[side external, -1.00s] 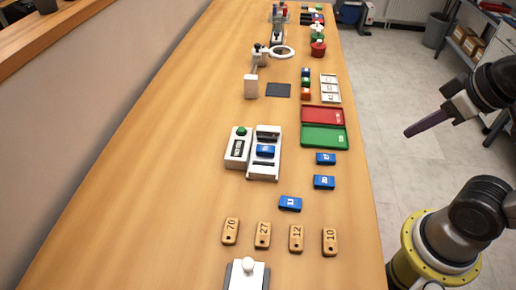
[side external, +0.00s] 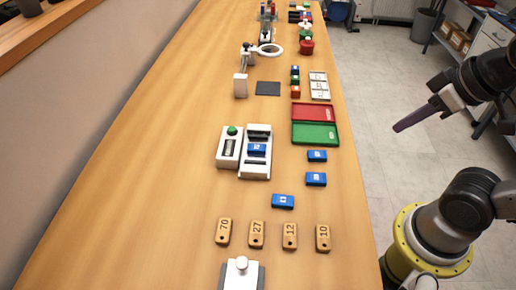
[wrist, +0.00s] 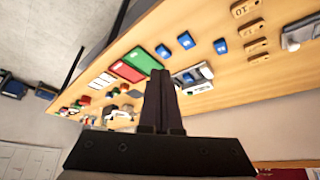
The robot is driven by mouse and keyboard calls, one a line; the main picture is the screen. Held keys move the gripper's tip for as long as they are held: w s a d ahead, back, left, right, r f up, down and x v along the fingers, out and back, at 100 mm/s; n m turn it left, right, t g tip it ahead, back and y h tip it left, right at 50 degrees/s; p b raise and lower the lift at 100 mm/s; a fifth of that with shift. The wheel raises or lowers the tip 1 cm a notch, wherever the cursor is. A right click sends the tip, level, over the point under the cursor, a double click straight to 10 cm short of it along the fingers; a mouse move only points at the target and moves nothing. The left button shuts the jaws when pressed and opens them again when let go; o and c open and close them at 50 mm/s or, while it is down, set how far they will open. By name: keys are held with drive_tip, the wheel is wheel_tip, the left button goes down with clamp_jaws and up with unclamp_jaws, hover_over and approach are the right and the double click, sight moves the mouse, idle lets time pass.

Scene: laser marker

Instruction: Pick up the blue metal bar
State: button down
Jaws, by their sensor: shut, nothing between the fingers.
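Three blue metal bars lie loose on the wooden table: one near the middle (side external: 283,202), one to its right (side external: 316,179) and one beside the green tray (side external: 317,155). Another blue bar (side external: 257,149) sits in the white marking machine (side external: 255,170). Blue bars also show in the wrist view, such as this one (wrist: 186,40). My gripper (side external: 397,128) is off the table's right edge, over the floor, apart from all the bars. Its dark fingers are together and empty, and they also show in the wrist view (wrist: 160,76).
A red tray (side external: 313,112) and a green tray (side external: 315,133) lie near the table's right edge. Several numbered wooden tags (side external: 257,234) lie in front. A ring magnifier (side external: 269,50) stands farther back. The table's left side is clear.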

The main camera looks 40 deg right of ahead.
drive_tip(key=c, duration=1.5)
unclamp_jaws()
drive_tip(key=shift+c, duration=0.2)
drive_tip(key=o, duration=1.1)
drive_tip(key=shift+c, duration=0.2)
